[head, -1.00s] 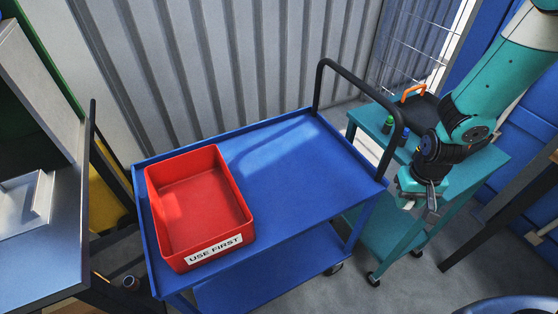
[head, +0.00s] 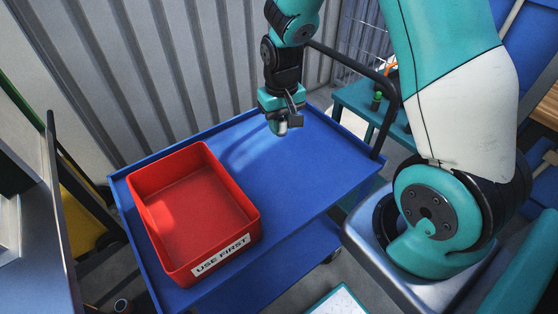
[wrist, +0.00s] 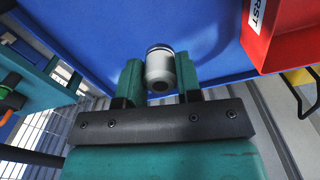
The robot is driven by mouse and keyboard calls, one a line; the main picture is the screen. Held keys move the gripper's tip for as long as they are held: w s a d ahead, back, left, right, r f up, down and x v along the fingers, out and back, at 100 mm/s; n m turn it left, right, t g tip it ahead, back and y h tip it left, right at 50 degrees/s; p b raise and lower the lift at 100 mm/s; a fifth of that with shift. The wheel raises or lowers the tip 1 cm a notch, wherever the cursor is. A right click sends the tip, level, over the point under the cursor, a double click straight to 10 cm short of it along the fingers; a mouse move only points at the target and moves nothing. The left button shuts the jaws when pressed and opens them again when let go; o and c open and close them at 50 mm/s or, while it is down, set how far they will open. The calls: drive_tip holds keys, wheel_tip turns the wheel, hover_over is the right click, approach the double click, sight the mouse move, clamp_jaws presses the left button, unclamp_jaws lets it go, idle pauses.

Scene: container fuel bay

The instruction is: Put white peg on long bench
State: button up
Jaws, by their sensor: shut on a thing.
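My gripper (head: 285,119) is shut on a white peg (wrist: 160,67) and holds it above the blue cart's top, right of the red bin. In the wrist view the peg is a short pale cylinder with a dark ring and a dark spot on its near end, between the two teal fingers. In the head view only a small pale part of it shows below the jaws. A grey-topped bench (head: 38,215) is partly in view at the left edge; I cannot tell whether it is the long bench.
A red bin (head: 222,262) labelled "USE FIRST" stands on the left of the blue cart (head: 313,190). The cart's black handle (head: 352,68) rises at its right end. A teal cart (head: 350,98) with small items stands behind. The blue top right of the bin is clear.

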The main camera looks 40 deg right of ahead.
sight(284, 175)
drive_tip(key=shift+d+r+m+b, duration=0.2)
drive_tip(key=shift+r+b, duration=0.1)
drive_tip(key=shift+r, duration=0.3)
drive_tip(key=shift+d+r+m+b, duration=0.1)
drive_tip(key=shift+d+r+b, duration=0.15)
drive_tip(key=shift+r, duration=0.35)
drive_tip(key=shift+s+f, duration=0.1)
drive_tip(key=shift+s, duration=0.05)
wheel_tip(284, 175, down, 19)
drive_tip(key=shift+r, duration=0.1)
drive_tip(key=o, duration=0.9)
drive_tip(key=shift+f, duration=0.2)
drive_tip(key=shift+o, duration=0.2)
